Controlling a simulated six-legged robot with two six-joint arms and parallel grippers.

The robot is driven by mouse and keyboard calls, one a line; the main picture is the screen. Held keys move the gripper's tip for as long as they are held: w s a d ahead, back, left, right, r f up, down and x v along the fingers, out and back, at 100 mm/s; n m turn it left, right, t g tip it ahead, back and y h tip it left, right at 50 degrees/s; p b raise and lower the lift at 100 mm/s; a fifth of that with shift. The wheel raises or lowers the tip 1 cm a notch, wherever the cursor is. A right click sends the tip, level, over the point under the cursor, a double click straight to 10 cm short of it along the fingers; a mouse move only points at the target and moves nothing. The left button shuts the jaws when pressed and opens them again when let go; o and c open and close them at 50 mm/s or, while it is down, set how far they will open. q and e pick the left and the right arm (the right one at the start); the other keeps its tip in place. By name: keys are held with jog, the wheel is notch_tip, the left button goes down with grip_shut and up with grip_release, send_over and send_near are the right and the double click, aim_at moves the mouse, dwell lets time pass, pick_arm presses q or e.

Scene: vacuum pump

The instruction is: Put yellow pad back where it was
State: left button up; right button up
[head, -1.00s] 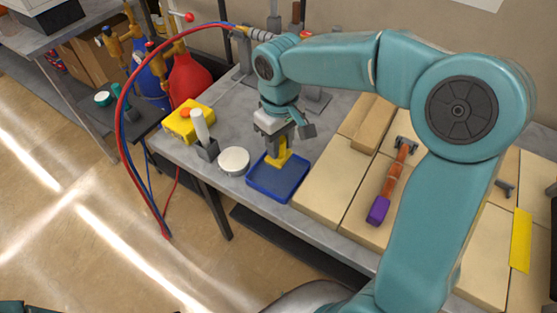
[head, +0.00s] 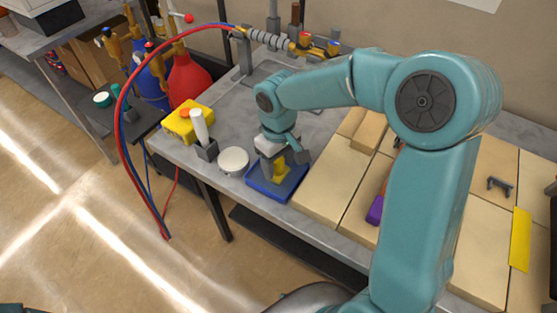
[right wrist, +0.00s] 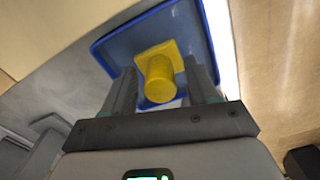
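The yellow pad (head: 279,170), a flat square plate with a round upright knob, is at the blue tray (head: 262,190) on the table. In the right wrist view the pad (right wrist: 160,75) shows inside the tray's rim (right wrist: 97,47), knob towards the camera. My right gripper (head: 285,165) is low over the tray, fingers pointing down. In the wrist view its fingers (right wrist: 162,85) stand on either side of the knob, with a gap visible, so it looks open. Whether the plate rests fully on the tray floor is hard to tell. My left gripper is out of view.
A white round puck (head: 233,160), a white-handled tool (head: 203,135) and a yellow box (head: 187,124) stand left of the tray. Tan blocks (head: 333,185) fill the right, with a flat yellow strip (head: 520,240). A red and blue hose (head: 118,115) arches at left.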

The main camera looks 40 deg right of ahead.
jog(key=shift+r, duration=0.1)
notch_tip(320, 180, up, 12)
jog(key=shift+p, duration=0.35)
jog(key=shift+r, duration=0.1)
dwell(0.6)
